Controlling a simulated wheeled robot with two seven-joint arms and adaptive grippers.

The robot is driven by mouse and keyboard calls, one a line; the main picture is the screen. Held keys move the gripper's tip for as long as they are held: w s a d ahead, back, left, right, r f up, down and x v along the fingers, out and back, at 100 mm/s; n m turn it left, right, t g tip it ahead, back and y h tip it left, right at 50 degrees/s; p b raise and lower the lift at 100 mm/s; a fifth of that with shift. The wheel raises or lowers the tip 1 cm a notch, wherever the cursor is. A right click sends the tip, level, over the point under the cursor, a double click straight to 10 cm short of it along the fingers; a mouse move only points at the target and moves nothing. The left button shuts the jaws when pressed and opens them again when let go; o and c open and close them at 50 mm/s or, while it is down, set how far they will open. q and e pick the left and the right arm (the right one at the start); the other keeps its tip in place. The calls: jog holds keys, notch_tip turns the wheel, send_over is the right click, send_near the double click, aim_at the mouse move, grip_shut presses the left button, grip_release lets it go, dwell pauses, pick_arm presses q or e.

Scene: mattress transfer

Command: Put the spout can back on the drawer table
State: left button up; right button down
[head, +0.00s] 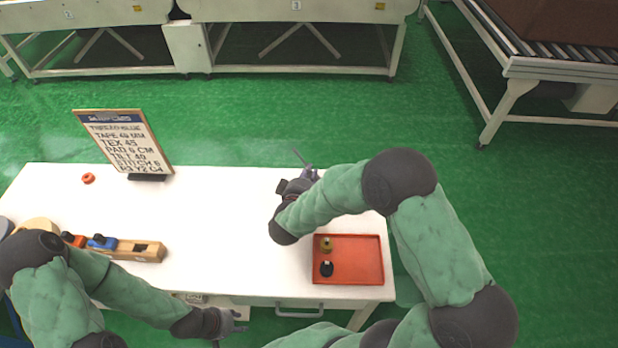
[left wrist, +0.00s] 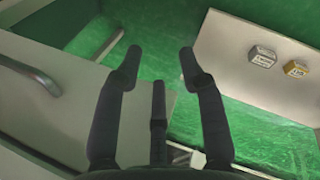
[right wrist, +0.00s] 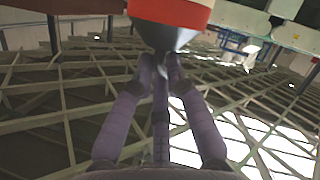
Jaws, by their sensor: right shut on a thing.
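The right wrist view shows part of a red and white thing with a dark cone (right wrist: 172,14), which looks like the spout can. My right gripper (right wrist: 160,62) is shut at the narrow end of the cone. In the head view my right gripper (head: 301,172) is over the far middle of the white drawer table (head: 225,205); I cannot make out the can there. My left gripper (head: 236,322) is open and empty at the table's front edge. Its spread fingers also show in the left wrist view (left wrist: 160,62), near a drawer handle (left wrist: 30,75).
A red tray (head: 365,262) with two small items sits at the table's front right. A sign (head: 125,140) and an orange ring (head: 88,178) are at the back left. A wooden block (head: 145,250) with red and blue pieces is at the front left. The left middle is clear.

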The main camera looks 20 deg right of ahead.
jog(key=shift+f, duration=0.35)
jog(key=c, duration=1.2)
grip_release()
jog(key=shift+c, duration=0.2)
jog(key=shift+r, duration=0.2)
jog(key=p+v, duration=0.4)
jog(key=v, duration=0.8)
